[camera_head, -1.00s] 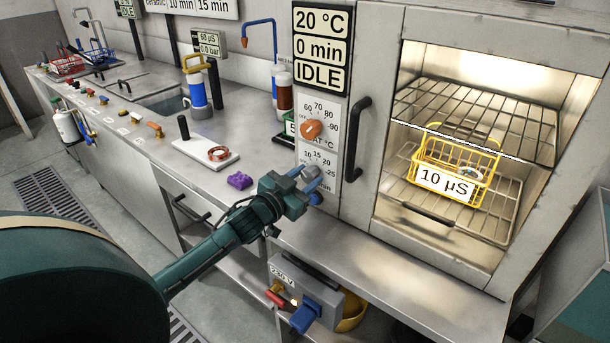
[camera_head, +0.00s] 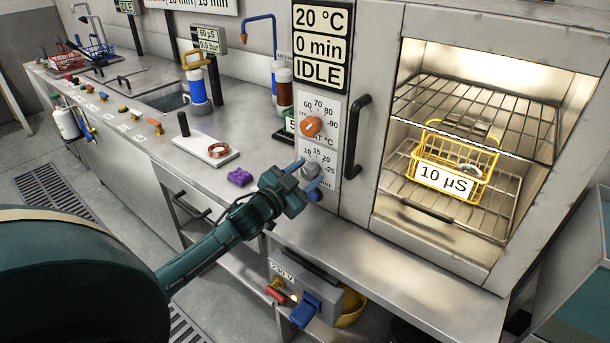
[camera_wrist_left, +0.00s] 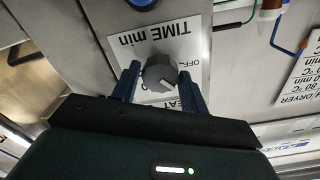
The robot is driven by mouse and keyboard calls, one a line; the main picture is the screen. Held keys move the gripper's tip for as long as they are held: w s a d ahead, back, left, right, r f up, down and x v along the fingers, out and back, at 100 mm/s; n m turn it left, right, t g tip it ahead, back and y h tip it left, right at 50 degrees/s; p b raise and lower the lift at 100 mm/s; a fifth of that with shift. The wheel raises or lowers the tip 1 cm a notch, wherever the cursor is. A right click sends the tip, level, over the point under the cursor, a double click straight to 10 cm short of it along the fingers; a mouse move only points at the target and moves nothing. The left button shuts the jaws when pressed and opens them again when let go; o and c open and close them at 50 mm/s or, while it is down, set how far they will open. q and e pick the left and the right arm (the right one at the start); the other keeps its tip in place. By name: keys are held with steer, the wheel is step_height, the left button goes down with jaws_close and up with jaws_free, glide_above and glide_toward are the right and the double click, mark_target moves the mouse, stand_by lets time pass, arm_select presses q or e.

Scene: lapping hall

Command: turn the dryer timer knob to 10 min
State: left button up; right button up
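The dryer's timer knob (camera_head: 310,170) is grey and sits on the lower dial plate, below the orange heat knob (camera_head: 310,127). In the left wrist view the timer knob (camera_wrist_left: 159,73) is between the blue fingers of my left gripper (camera_wrist_left: 159,80), with a narrow gap visible at its sides. The plate reads TIME min, upside down there. In the head view my left gripper (camera_head: 305,177) is at this dial, fingers above and below the knob. The dryer display (camera_head: 320,47) reads 20 °C, 0 min, IDLE. The knob's exact setting is hard to read. My right gripper is not in view.
The vertical door handle (camera_head: 356,137) stands just right of the dials. A yellow basket (camera_head: 462,157) is inside the dryer. A purple object (camera_head: 240,178) and a white plate with a copper ring (camera_head: 220,150) lie on the counter. A 230 V box (camera_head: 305,280) hangs below.

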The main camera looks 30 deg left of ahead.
arm_select(q)
steer(key=shift+o, duration=1.4)
steer(key=shift+s+f, duration=0.1)
steer(key=shift+s, duration=0.15)
steer(key=s+a, duration=0.1)
steer(key=s, duration=1.1)
steer(key=shift+s, duration=0.3)
